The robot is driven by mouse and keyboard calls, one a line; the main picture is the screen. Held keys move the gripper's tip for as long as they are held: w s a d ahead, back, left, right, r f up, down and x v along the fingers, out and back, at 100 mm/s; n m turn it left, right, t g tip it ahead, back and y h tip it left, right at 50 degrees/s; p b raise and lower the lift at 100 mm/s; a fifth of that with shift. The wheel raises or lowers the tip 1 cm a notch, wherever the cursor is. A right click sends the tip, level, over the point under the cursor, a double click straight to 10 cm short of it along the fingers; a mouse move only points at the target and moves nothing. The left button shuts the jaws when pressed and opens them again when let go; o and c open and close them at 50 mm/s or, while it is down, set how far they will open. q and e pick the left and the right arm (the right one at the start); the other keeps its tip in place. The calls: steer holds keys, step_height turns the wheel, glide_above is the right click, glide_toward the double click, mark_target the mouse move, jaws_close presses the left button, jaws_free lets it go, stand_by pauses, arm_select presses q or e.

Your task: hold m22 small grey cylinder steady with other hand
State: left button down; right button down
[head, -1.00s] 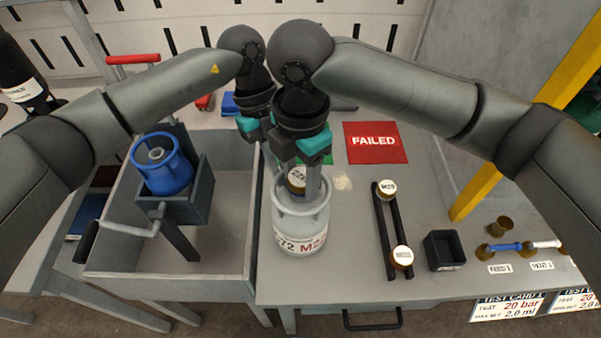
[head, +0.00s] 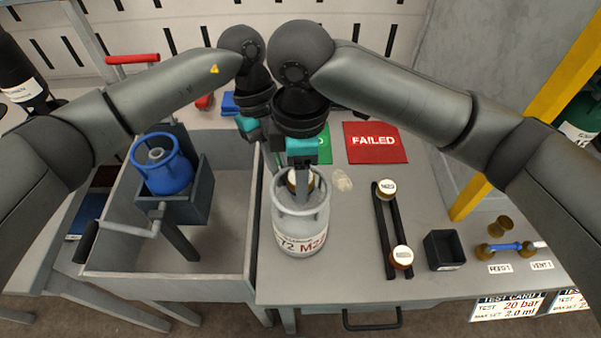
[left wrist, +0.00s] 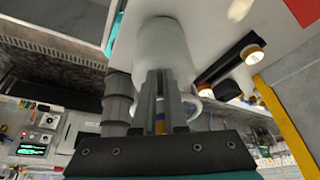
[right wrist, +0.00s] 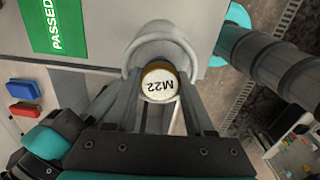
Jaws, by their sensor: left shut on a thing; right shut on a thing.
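The small grey cylinder (head: 302,232) stands upright on the bench with its label facing me. A brass plug with a white M22 top (right wrist: 160,85) sits inside its collar. My right gripper (right wrist: 161,106) comes down from above, with its fingers shut on the M22 plug. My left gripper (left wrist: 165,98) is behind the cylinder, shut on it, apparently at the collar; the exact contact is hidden. In the left wrist view the pale cylinder body (left wrist: 163,50) lies just beyond the fingers. In the head view the left fingertips are hidden behind the right gripper.
A grey trough (head: 225,285) with a blue cylinder (head: 162,170) is at left. A rack with an M23 plug (head: 386,189) and another plug (head: 402,257), and a small black box (head: 444,250), stand at right. A red FAILED mat (head: 376,143) lies behind.

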steer(key=m, duration=0.5)
steer(key=shift+m, duration=0.8)
steer(key=m, duration=0.4)
steer(key=shift+m, duration=0.3)
steer(key=shift+m, duration=0.5)
steer(key=shift+c, duration=1)
jaws_free()
step_height(320, 180, up, 12)
